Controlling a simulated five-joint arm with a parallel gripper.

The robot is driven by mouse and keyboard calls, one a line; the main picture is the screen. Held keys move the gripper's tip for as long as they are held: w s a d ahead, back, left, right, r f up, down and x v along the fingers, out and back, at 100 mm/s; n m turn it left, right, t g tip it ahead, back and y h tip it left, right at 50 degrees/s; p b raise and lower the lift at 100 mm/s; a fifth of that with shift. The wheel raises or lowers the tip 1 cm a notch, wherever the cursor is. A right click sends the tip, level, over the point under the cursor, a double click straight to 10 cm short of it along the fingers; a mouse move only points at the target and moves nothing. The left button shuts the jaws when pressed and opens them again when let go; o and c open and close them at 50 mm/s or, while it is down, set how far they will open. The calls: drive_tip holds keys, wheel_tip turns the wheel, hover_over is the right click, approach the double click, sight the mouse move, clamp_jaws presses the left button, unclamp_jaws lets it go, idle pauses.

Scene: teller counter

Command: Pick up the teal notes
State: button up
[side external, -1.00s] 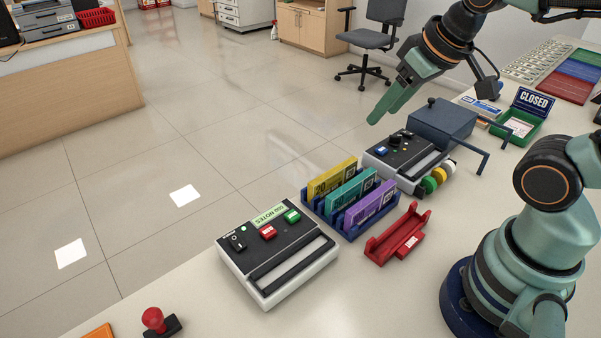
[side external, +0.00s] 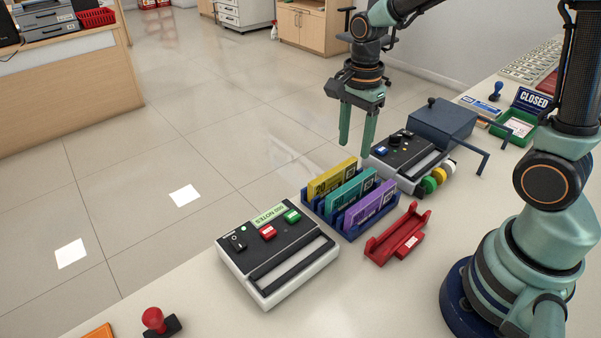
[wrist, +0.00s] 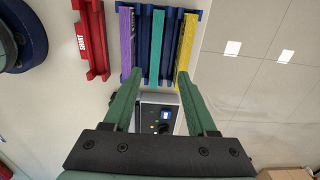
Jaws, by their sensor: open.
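The teal notes (side external: 350,192) stand upright in the middle slot of a blue rack, between yellow notes (side external: 331,178) and purple notes (side external: 371,205). In the wrist view the teal notes (wrist: 158,48) lie between the lines of my two fingers. My gripper (side external: 355,150) is open and empty, pointing down above and behind the rack in the side view. In the wrist view my gripper's fingertips (wrist: 159,82) are apart, near the rack's near edge. The lower part of the notes is hidden by the blue rack (side external: 345,233).
A red tray (side external: 398,235) lies right of the rack.

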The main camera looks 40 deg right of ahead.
sight(353, 182)
wheel_tip(353, 182, down, 7)
drive_tip(key=shift+r, duration=0.2)
drive_tip(key=f, duration=0.2)
drive_tip(key=s+f, duration=0.1)
drive_tip(key=f, duration=0.1)
drive_tip(key=shift+d, duration=0.1)
drive_tip(key=shift+w+f, duration=0.1)
drive_tip(key=shift+f, duration=0.55)
clamp_jaws()
